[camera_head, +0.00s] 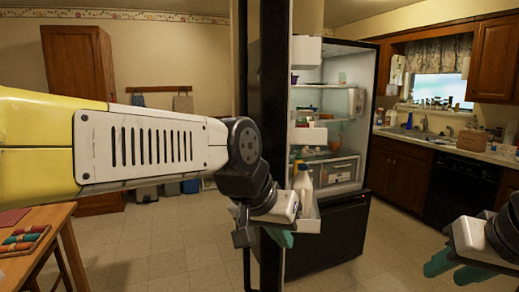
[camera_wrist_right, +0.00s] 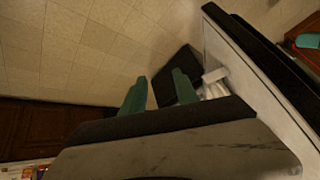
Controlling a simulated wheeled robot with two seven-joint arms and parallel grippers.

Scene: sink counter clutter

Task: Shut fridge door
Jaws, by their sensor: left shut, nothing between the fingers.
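The fridge (camera_head: 335,120) stands open with its shelves showing. Its black door (camera_head: 274,90) is swung out toward me and seen nearly edge-on. A white bottle (camera_head: 303,185) stands low on the door's inner side. My left gripper (camera_head: 281,238) is shut and empty at the door's lower part, overlapping it in the head view; contact cannot be told. My right gripper (camera_head: 455,268) is to the right of the door, over the floor. In the wrist view its teal fingers (camera_wrist_right: 160,90) are apart with nothing between them. The door (camera_wrist_right: 255,70) shows to their right there.
A wooden table (camera_head: 40,240) with coloured rolls is at the lower left. The sink counter (camera_head: 440,142) and a black dishwasher (camera_head: 462,190) are at the right. The tiled floor (camera_head: 370,255) between the fridge and counter is clear.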

